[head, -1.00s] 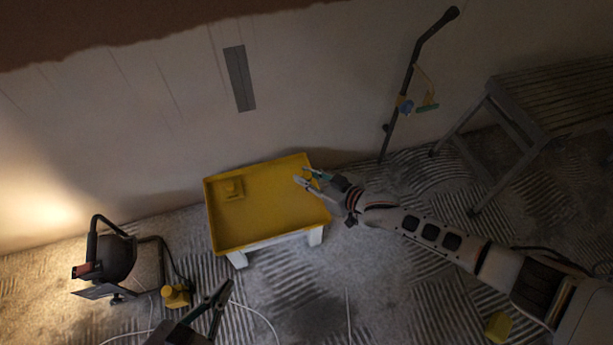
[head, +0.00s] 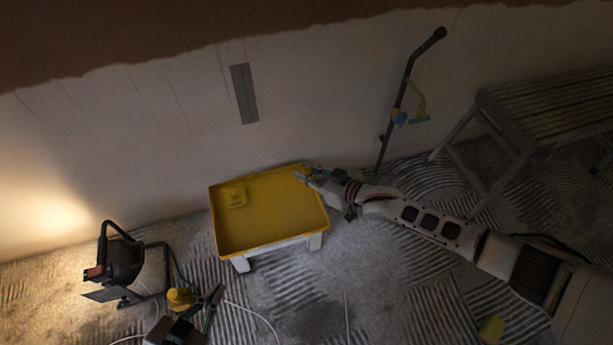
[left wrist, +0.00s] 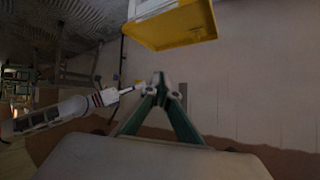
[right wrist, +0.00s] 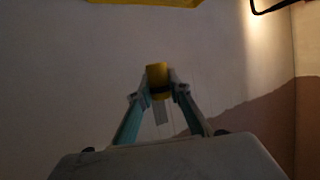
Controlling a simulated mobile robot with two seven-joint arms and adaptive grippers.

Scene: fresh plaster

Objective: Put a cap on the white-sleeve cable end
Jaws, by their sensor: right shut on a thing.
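My right gripper (head: 303,174) is at the far right corner of the yellow tray. In the right wrist view its fingers (right wrist: 160,92) are shut on a small yellow cap-like piece (right wrist: 158,76). My left gripper (head: 217,292) is low over the floor, left of the tray's front. Its fingertips come together in the left wrist view (left wrist: 161,82), with nothing clear between them. A thin white cable (head: 255,314) curves over the floor just right of the left gripper. Another thin pale line (head: 347,318) lies further right. No white sleeve can be made out.
The yellow tray (head: 270,212) stands on white legs by the wall, with a small yellow block (head: 235,197) in it. A work lamp (head: 122,262) and a yellow object (head: 179,298) are at left. A pole (head: 397,110) and slatted bench (head: 545,105) stand at right.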

